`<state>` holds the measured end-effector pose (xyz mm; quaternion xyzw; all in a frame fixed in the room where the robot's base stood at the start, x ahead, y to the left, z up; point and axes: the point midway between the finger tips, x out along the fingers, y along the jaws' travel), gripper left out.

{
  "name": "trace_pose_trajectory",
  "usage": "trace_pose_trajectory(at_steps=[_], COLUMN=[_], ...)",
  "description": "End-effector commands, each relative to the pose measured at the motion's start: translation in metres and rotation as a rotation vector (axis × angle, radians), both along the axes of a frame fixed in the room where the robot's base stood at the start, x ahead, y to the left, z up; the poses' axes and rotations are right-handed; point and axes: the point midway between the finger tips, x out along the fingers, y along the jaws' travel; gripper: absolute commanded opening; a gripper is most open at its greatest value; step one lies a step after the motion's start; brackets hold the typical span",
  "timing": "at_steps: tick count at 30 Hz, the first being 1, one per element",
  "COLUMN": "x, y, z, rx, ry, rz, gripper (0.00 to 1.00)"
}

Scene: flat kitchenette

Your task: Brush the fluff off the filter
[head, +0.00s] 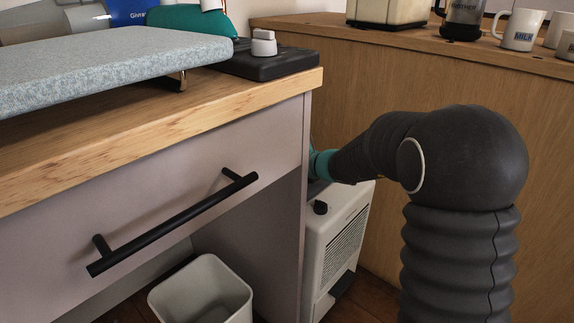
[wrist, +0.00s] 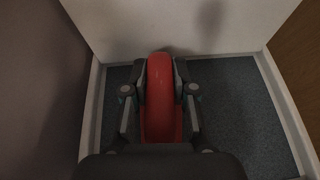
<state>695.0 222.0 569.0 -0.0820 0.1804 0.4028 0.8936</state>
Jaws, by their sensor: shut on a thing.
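In the wrist view my gripper (wrist: 160,70) is shut on a red, rounded thing (wrist: 160,95), which looks like the brush's handle. Its bristles do not show. Below it lies a dark blue-grey, finely speckled panel (wrist: 235,105) inside a white rim (wrist: 277,95). This looks like the filter, but I cannot be sure. I cannot make out any clear fluff on it, nor whether the brush touches it. In the head view my gripper is hidden behind the counter's end, beside a white vented appliance (head: 338,245).
A wooden-topped counter (head: 160,125) with a black drawer handle (head: 175,222) stands at left. A pale bin (head: 205,285) is below it. A wooden cabinet (head: 380,85) with mugs stands behind. In the wrist view walls close in on both sides.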

Motion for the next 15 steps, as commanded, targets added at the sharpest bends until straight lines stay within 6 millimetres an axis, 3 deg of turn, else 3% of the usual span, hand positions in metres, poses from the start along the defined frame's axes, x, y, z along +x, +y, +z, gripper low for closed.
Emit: trace_pose_trajectory(at_steps=[5,15], x=[0.005,0.021], y=[0.005,-0.009], z=[0.002,0.001], rx=[0.0,0.0], ry=[-0.001,-0.002], rz=[-0.001,-0.003], gripper=[0.0,0.0])
